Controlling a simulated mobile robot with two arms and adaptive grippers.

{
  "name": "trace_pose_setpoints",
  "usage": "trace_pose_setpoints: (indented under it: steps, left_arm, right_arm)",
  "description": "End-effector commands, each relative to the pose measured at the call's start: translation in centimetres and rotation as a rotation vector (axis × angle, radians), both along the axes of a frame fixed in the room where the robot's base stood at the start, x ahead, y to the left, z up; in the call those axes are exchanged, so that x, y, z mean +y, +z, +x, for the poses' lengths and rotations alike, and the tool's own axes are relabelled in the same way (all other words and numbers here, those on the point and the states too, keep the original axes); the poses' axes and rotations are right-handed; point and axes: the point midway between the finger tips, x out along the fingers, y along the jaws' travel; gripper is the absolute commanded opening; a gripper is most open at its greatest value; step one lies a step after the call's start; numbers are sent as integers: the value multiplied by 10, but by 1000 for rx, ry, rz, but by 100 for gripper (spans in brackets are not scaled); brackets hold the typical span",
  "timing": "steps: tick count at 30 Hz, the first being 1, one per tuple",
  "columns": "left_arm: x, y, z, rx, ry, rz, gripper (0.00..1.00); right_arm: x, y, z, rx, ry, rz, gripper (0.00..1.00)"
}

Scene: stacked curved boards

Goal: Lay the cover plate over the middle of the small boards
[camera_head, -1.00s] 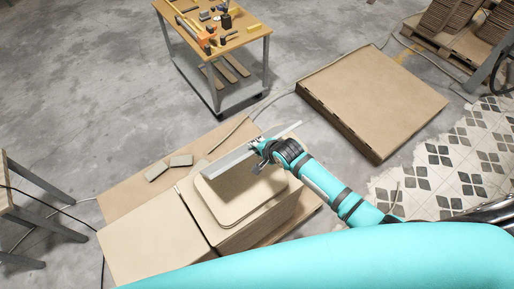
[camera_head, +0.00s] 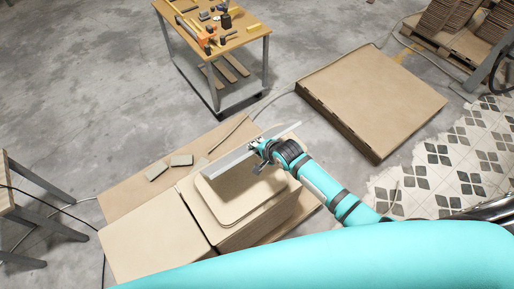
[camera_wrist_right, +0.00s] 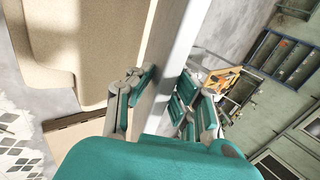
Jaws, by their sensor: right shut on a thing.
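My right gripper (camera_head: 262,152) is shut on the cover plate (camera_head: 228,160), a long pale grey plate held on its edge. The plate slants up to the right above the far side of a stack of rounded tan boards (camera_head: 240,205). In the right wrist view, the gripper (camera_wrist_right: 155,95) has its fingers on both sides of the plate (camera_wrist_right: 178,40), and the rounded boards (camera_wrist_right: 85,35) lie to its left. I cannot tell whether the plate touches them. My left gripper is out of view.
A tan box surface (camera_head: 140,240) lies left of the stack. A tool cart (camera_head: 235,42) stands behind, and a large flat board (camera_head: 375,95) lies at the back right. A wooden stool (camera_head: 25,215) is at the left. Grey floor (camera_head: 90,90) is open at the upper left.

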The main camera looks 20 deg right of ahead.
Motion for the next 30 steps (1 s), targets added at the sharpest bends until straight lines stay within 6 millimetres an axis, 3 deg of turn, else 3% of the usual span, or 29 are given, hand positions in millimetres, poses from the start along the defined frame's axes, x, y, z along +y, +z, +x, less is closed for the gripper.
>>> trace_pose_setpoints:
  steps: [30]
  left_arm:
    - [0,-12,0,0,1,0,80]
  right_arm:
    - [1,-15,2,-6,-1,3,0]
